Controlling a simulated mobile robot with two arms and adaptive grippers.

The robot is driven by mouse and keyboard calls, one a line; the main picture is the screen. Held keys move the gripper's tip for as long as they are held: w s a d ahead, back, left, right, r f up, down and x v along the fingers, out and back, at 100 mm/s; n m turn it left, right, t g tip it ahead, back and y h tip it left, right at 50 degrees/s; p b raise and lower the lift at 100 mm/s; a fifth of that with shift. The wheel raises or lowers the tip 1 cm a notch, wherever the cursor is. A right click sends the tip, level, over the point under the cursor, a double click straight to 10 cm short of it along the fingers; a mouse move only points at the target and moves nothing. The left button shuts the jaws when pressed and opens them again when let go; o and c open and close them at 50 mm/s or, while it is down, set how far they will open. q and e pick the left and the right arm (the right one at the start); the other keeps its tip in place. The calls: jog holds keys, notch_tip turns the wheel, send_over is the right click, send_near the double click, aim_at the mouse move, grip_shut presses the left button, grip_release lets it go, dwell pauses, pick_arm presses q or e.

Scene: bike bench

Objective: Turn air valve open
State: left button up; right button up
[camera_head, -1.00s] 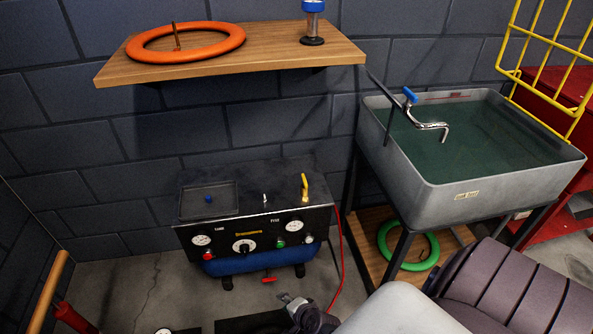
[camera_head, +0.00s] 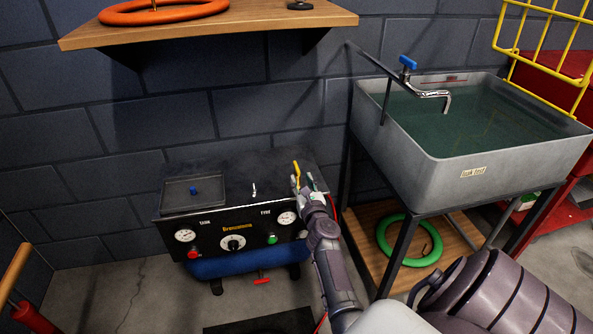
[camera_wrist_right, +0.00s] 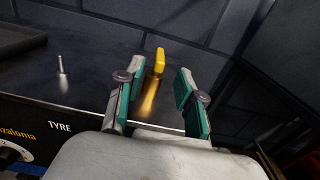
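The air valve is a brass stem with a yellow lever (camera_head: 296,172) at the right end of the compressor's top. In the right wrist view the yellow lever (camera_wrist_right: 159,61) stands between my right gripper's two green-padded fingers, with its brass body (camera_wrist_right: 150,95) below. My right gripper (camera_head: 304,184) is open around the valve, fingers apart on either side; I see no contact. The compressor (camera_head: 230,222) is a dark box with gauges and a blue tank below. My left gripper is in neither view.
A small metal toggle (camera_head: 254,189) and a black tray (camera_head: 193,193) share the compressor top. A grey sink (camera_head: 450,166) with a blue-handled tap (camera_head: 408,63) stands to the right. A wooden shelf (camera_head: 300,16) hangs above. A green ring (camera_head: 408,240) lies under the sink.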

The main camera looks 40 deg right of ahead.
aim_at(294, 162)
jog(key=b+x, duration=0.1)
jog(key=x, duration=0.5)
jog(key=shift+f+b, duration=0.15)
jog(key=shift+b, duration=0.25)
jog(key=shift+w+d, duration=0.25)
jog(key=shift+w, duration=0.2)
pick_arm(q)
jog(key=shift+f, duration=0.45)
pick_arm(e)
grip_shut()
